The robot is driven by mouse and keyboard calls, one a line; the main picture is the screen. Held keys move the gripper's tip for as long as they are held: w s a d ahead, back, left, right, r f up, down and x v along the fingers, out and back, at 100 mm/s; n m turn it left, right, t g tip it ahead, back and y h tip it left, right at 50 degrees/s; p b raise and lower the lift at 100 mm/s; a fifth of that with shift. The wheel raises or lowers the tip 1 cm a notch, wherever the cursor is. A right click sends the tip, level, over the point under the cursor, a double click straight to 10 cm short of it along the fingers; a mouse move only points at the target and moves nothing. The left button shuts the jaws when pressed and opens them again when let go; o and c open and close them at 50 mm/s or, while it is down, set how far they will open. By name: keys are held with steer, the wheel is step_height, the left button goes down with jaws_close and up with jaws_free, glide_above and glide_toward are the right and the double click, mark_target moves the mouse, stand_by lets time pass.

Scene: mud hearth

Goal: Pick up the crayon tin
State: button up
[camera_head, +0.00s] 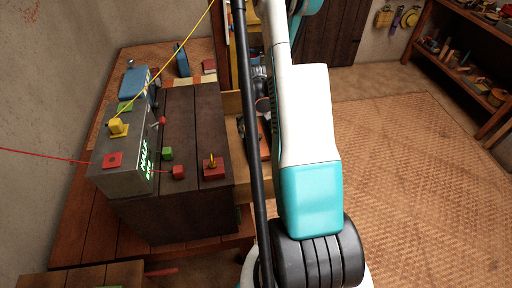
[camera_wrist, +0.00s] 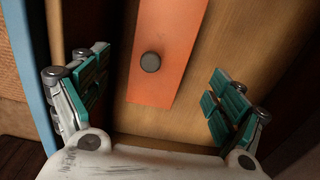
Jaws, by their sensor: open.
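My gripper (camera_wrist: 158,88) is open and empty in the wrist view, its green-padded fingers spread left and right. Between and beyond them lies a flat orange piece (camera_wrist: 167,45) with a small dark round knob-like part (camera_wrist: 150,62) on it, over a wooden surface. I cannot tell whether either is the crayon tin, and no label shows. In the head view my gripper (camera_head: 260,84) is partly hidden behind my arm, over an open wooden drawer (camera_head: 233,103). An orange item (camera_head: 264,143) in the drawer is partly hidden by my arm.
A dark wooden chest (camera_head: 185,195) stands left of the drawer, with red and green blocks on it. A grey box (camera_head: 125,178) with lit green writing and a blue object (camera_head: 137,82) are further left. Woven floor (camera_head: 420,150) is clear at right, before a shelf (camera_head: 455,80).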

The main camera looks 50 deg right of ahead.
mark_target(256, 139)
steer(key=shift+f+b, duration=0.95)
steer(key=shift+f, duration=2.2)
steer(key=c, duration=1.3)
